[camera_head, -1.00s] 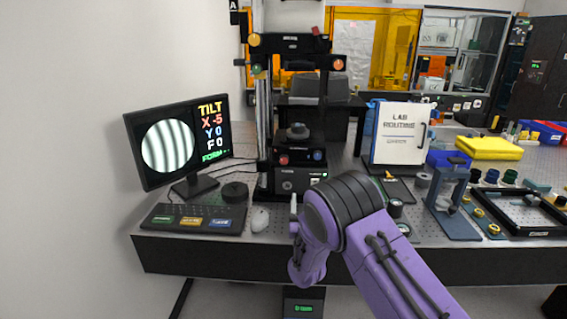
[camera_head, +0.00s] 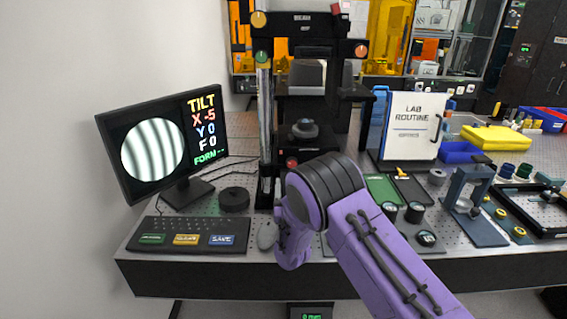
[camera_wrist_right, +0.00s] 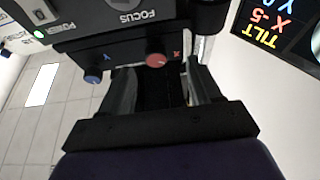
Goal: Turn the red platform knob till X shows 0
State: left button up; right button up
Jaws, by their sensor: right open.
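The red platform knob (camera_wrist_right: 156,60), marked X, sits on the front of the black instrument in the right wrist view. It shows as a small red spot in the head view (camera_head: 291,163), beside my arm. My right gripper (camera_wrist_right: 160,85) is open, its fingers pointing at the instrument, with the red knob just beyond and between the fingertips; I cannot tell whether they touch it. In the head view my purple right arm hides the gripper. The monitor (camera_head: 165,145) reads TILT X -5, Y 0, F 0, beside a striped fringe disc. My left gripper is not in view.
A blue knob (camera_wrist_right: 93,76) marked Y sits near the red one. A keyboard (camera_head: 190,235), a mouse (camera_head: 267,235) and a black puck (camera_head: 234,198) lie left of my arm. A binder (camera_head: 410,128) and a blue stand (camera_head: 472,205) are to the right.

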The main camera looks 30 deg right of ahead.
aim_at(292, 165)
jog(key=w+d+r+p, duration=0.2)
jog(key=r, duration=0.1)
jog(key=shift+d, duration=0.15)
jog(key=w+d, duration=0.1)
jog(key=w+p, duration=0.1)
jog(key=shift+w+d+r, duration=0.15)
jog(key=shift+w+d, duration=0.2)
jog(key=shift+w, duration=0.15)
jog(key=shift+s+a+r, duration=0.1)
jog(key=shift+s+a, duration=0.1)
jog(key=shift+c, duration=0.5)
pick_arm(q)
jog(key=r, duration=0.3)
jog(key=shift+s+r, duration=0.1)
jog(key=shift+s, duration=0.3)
pick_arm(e)
jog(key=c, duration=0.9)
